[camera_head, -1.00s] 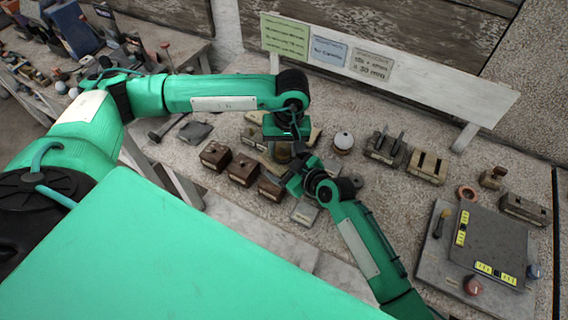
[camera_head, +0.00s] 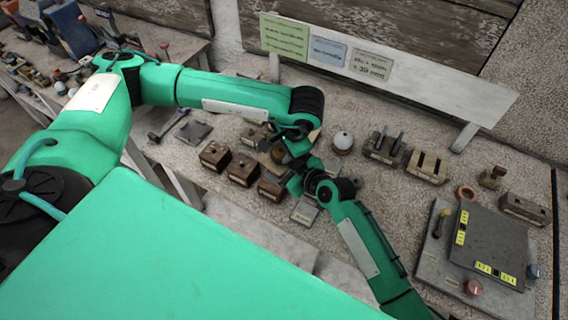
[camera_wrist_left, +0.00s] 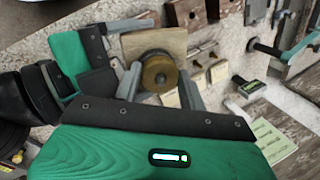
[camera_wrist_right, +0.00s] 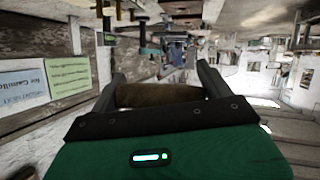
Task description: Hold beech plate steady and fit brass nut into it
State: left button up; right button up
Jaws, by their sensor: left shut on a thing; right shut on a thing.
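In the left wrist view the round brass nut (camera_wrist_left: 158,72) sits between the two fingers of my left gripper (camera_wrist_left: 160,84), which is shut on it. The pale beech plate (camera_wrist_left: 153,42) is right behind the nut, and the nut overlaps its near edge. Whether the nut is seated in the plate I cannot tell. My right gripper (camera_wrist_right: 163,88) is shut on the plate, whose brown edge (camera_wrist_right: 160,95) shows between its fingers in the right wrist view. In the head view my left gripper (camera_head: 292,150) is above and close to my right gripper (camera_head: 288,177), and they mostly hide both parts.
Several dark wooden blocks (camera_head: 243,170) stand left of the grippers. A white ball on a base (camera_head: 343,140) and slotted blocks (camera_head: 427,166) stand to the right. A grey board with yellow labels (camera_head: 490,245) lies at far right. A sign board (camera_head: 390,70) runs along the back.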

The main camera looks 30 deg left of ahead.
pick_arm(q)
jog(key=shift+a, duration=0.2)
jog(key=o, duration=1.1)
jog(key=shift+c, duration=0.2)
jog(key=shift+d, duration=0.15)
jog(key=shift+s+d+f, duration=0.1)
jog(key=shift+d, duration=0.1)
jog(key=shift+c, duration=1.3)
